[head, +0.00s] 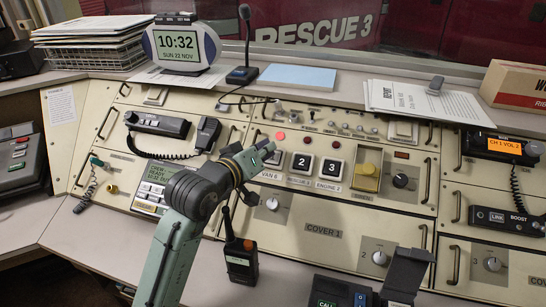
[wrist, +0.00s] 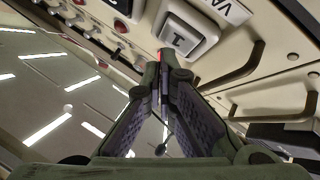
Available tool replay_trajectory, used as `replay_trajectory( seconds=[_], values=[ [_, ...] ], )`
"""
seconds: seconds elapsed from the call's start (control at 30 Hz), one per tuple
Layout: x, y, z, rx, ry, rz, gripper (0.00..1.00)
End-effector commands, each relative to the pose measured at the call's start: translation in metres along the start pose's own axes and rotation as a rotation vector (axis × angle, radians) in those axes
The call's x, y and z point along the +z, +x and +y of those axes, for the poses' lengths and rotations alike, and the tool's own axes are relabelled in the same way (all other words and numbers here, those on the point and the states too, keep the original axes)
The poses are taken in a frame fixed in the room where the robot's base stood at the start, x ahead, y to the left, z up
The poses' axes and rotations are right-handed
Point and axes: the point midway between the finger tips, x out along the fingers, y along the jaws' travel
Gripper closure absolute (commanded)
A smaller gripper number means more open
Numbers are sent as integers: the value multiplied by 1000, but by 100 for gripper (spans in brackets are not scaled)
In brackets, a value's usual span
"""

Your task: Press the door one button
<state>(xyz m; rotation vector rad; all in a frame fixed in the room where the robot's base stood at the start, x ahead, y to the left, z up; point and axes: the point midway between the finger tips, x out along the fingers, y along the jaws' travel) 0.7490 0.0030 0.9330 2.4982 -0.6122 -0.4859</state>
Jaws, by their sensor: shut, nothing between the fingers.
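The button marked 1 (wrist: 180,38), a white square key in a raised frame, shows near the top of the wrist view beside a label starting "VA". A red light (head: 280,136) glows above the row.
A microphone (head: 243,73) stands on the ledge behind. A handheld radio (head: 240,260) stands upright below my gripper. Black handles (wrist: 240,66) stick out of the panel near the fingers. A yellow switch (head: 369,170) lies right of the button row.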

Motion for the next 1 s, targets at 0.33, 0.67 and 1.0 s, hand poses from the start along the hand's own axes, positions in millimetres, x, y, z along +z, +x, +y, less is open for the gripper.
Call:
replay_trajectory(
  seconds=[0.33, 0.67, 1.0],
  values=[
    [3, 4, -3, 0, 0, 0, 100],
    [4, 6, -4, 0, 0, 0, 100],
    [6, 8, -6, 0, 0, 0, 100]
  ],
)
